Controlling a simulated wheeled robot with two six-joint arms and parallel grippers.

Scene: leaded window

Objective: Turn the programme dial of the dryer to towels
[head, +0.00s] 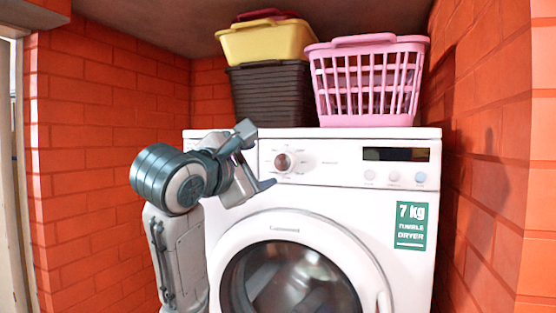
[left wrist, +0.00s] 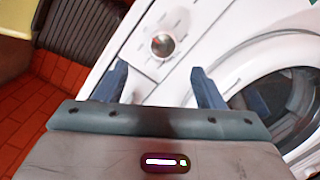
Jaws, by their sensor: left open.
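The white dryer (head: 340,185) stands against the back of a brick alcove. Its programme dial (head: 283,162) is a round silver knob with small marks around it on the control panel; the marks are too small to read. My left gripper (head: 262,154) is just left of the dial in the head view, open and empty. In the left wrist view the dial (left wrist: 162,45) shows ahead of and between the two open fingers (left wrist: 160,85), apart from them. My right gripper is not in view.
Red brick walls (head: 95,150) close in on both sides.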

